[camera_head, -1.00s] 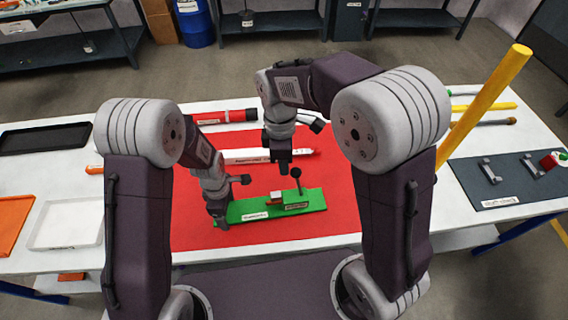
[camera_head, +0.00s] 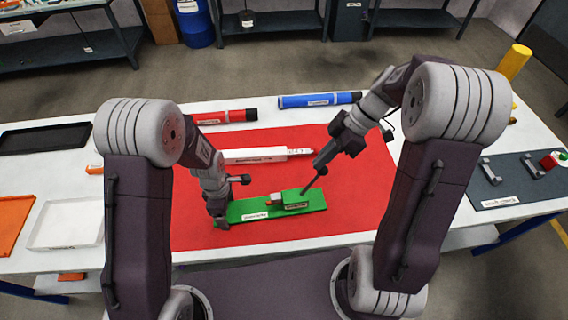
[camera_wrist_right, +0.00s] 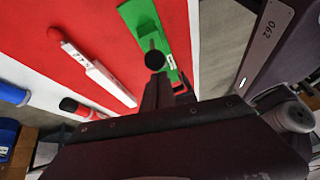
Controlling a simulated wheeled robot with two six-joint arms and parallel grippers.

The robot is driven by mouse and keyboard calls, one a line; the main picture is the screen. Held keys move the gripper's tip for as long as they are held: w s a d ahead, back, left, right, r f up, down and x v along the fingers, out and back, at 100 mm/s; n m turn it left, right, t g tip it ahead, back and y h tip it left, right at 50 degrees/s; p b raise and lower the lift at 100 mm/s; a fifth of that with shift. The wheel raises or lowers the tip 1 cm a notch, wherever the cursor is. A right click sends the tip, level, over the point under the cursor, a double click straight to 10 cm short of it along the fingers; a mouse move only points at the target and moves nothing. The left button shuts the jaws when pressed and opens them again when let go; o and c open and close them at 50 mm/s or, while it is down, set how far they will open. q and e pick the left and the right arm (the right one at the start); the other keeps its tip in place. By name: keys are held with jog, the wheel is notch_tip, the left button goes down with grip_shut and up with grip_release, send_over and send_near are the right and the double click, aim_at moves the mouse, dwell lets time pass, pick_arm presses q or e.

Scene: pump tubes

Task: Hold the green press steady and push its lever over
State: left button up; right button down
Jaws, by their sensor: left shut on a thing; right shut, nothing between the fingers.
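The green press (camera_head: 240,210) is a flat green plate lying on the red mat, with a raised green block (camera_head: 296,199) toward its right end. My left gripper (camera_head: 217,219) is shut on the plate's left end. The press's dark lever (camera_head: 309,186) leans right and meets my right gripper (camera_head: 319,170); the exact contact is hard to tell. In the right wrist view the lever's black ball knob (camera_wrist_right: 155,61) is just in front of my right gripper (camera_wrist_right: 156,92), whose fingers are shut and empty.
A white tube with a red end (camera_head: 255,156) lies behind the press on the red mat (camera_head: 350,200). A red tube (camera_head: 225,117) and a blue tube (camera_head: 315,100) lie at the back. White tray (camera_head: 65,224) stands left; a dark mat with brackets (camera_head: 500,185) is right.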

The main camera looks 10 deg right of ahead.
pick_arm(q)
jog(key=shift+a, duration=0.1)
pick_arm(e)
jog(key=d+f+y, duration=0.3)
jog(key=d, duration=0.3)
jog(key=shift+f, duration=0.15)
pick_arm(q)
jog(key=shift+s+a, duration=0.1)
jog(key=shift+s, duration=0.05)
pick_arm(e)
jog(key=shift+s+d, duration=0.15)
dwell(0.4)
pick_arm(q)
jog(key=shift+d, duration=0.2)
jog(key=shift+w, duration=0.2)
pick_arm(e)
jog(key=w+d+r, duration=0.1)
jog(key=d+r, duration=0.4)
jog(key=r, duration=0.5)
jog(key=shift+w+d+r, duration=0.15)
jog(key=shift+w+d, duration=0.05)
jog(key=shift+d, duration=0.2)
